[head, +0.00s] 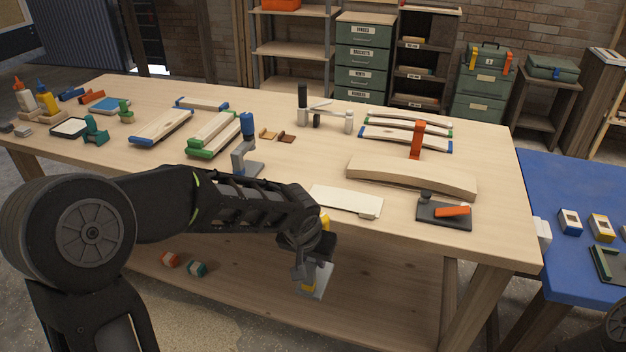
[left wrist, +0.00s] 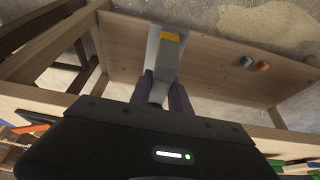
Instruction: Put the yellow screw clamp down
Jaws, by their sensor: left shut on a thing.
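My left gripper (head: 313,258) is shut on the yellow screw clamp (head: 318,282), whose grey plate hangs below the fingers. A yellow part shows above them. The rest of the clamp is hidden by the gripper. It is held in front of the workbench's near edge, apart from the tabletop. In the left wrist view the clamp (left wrist: 166,58) sticks out between the two fingers, grey with a yellow band. The workbench (head: 250,205) is light wood. My right gripper is not seen.
Near the front edge lie a white board (head: 345,200) and a black-and-orange tool on a plate (head: 444,212). A blue clamp (head: 246,150) stands left of them, and a curved wooden piece (head: 410,177) lies behind. Bare tabletop shows around (head: 300,160) and at the right front corner.

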